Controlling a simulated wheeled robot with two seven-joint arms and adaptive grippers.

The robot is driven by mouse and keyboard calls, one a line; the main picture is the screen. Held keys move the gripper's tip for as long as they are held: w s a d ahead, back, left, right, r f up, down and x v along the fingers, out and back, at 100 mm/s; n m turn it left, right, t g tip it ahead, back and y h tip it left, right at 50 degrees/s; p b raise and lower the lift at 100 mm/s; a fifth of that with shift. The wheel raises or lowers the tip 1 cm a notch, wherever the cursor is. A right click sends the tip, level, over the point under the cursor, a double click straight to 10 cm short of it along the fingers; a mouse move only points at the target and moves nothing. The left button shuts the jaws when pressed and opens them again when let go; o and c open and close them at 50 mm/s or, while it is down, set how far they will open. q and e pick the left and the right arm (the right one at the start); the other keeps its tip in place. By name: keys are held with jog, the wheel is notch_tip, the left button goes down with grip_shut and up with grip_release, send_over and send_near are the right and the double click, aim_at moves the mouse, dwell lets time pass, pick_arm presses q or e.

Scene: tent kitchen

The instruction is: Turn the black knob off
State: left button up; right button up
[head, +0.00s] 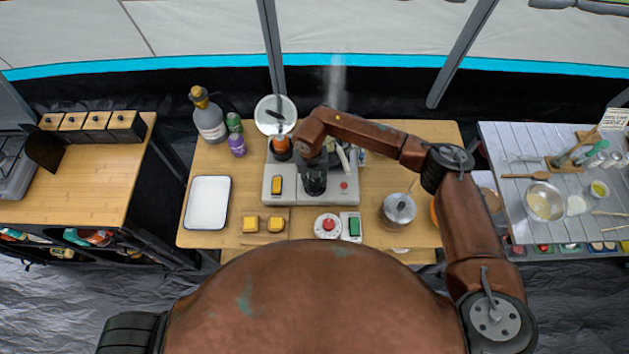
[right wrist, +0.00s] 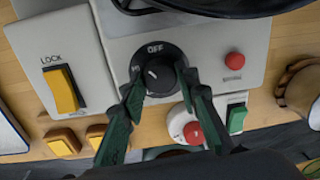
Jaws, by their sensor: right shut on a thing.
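The black knob (right wrist: 158,68) sits on a light grey panel (right wrist: 225,45) in the right wrist view. The word OFF is printed above it and a partly hidden marking is at its left. A short white mark on the knob seems to point toward the upper left, not straight at OFF. My right gripper (right wrist: 161,86) is shut on the knob, with one dark green finger at each side. In the head view my right gripper (head: 314,180) is over the grey appliance (head: 335,193) and hides the knob. My left gripper is not in view.
A yellow LOCK switch (right wrist: 62,88) is left of the knob and a red button (right wrist: 233,61) right. A red round button (head: 328,225) and a green switch (head: 354,227) stand in front. A pot (head: 398,209) is at right; a white tray (head: 207,203) is at left.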

aim_at(313, 182)
jog(key=m, duration=0.3)
jog(key=shift+m+p, duration=0.35)
jog(key=shift+m, duration=0.05)
jog(key=shift+m+p, duration=0.55)
jog(key=shift+m, duration=1.65)
jog(key=o, duration=1.2)
jog(key=shift+c, duration=0.2)
jog(key=shift+w+r, duration=0.1)
notch_tip(313, 182, up, 12)
jog(key=shift+w+a, duration=0.15)
jog(key=shift+a, duration=0.2)
